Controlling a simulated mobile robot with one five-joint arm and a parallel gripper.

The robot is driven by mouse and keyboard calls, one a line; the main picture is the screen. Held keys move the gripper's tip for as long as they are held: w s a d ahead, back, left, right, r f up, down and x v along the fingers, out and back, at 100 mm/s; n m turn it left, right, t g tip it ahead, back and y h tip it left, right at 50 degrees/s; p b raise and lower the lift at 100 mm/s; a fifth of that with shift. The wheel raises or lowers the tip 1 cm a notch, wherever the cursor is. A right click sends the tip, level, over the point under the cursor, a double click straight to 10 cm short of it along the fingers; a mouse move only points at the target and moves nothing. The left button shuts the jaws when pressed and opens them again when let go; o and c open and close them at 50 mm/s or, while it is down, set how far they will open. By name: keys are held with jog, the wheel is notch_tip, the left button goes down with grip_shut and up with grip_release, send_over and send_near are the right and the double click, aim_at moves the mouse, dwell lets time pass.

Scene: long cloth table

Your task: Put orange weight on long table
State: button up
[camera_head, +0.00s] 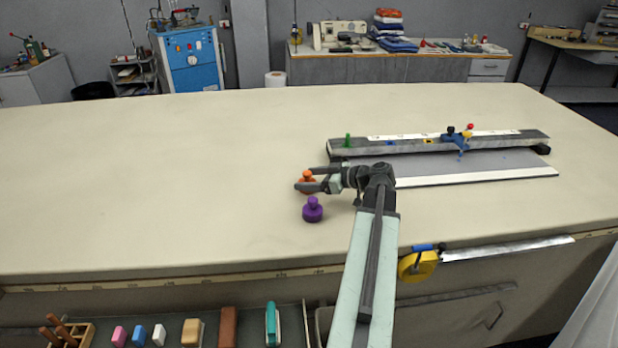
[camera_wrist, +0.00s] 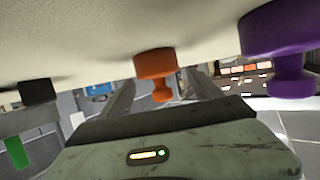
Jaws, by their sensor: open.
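The orange weight (camera_head: 307,176) stands on the long table (camera_head: 150,185), left of the cutting board and just behind the purple weight. My gripper (camera_head: 311,182) is open, with its fingers reaching left around the orange weight, which partly hides behind them. In the wrist view, the picture is upside down and the orange weight (camera_wrist: 156,68) hangs between the two fingers (camera_wrist: 160,95), its base on the table surface. I cannot tell whether a finger touches it.
A purple weight (camera_head: 312,210) stands close in front of the gripper; it also shows in the wrist view (camera_wrist: 285,45). A grey ruler bar (camera_head: 435,143) with a green knob (camera_head: 347,140) lies to the right. The table's left half is clear.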

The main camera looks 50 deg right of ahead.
jog(key=p+v, duration=0.3)
jog(key=v, duration=0.8)
jog(key=shift+s, duration=0.15)
jog(key=shift+r, duration=0.1)
